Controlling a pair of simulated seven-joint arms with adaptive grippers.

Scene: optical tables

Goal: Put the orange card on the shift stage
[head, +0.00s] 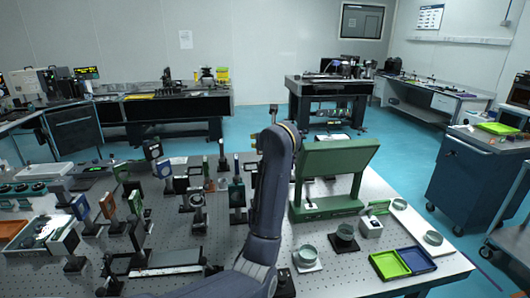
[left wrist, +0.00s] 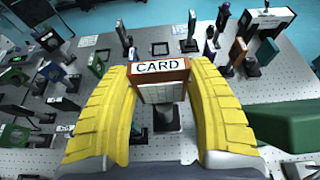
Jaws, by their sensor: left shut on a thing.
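The orange card (left wrist: 160,68), with a white label reading CARD, is upright between the two yellow fingers of my left gripper (left wrist: 162,76) in the left wrist view. The fingers are shut on its sides and hold it above the table. In the head view my left arm rises in the middle and hides most of the gripper and the card. A low dark stage with a flat plate (head: 168,270) lies at the front left in the head view; I cannot tell whether it is the shift stage. My right gripper is not in view.
The perforated table (head: 345,270) carries many post-mounted optics left of my arm. A large green stand (head: 332,168) is close on the right. Round glass dishes, a green tray (head: 389,265) and a blue tray (head: 416,260) are at the front right.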

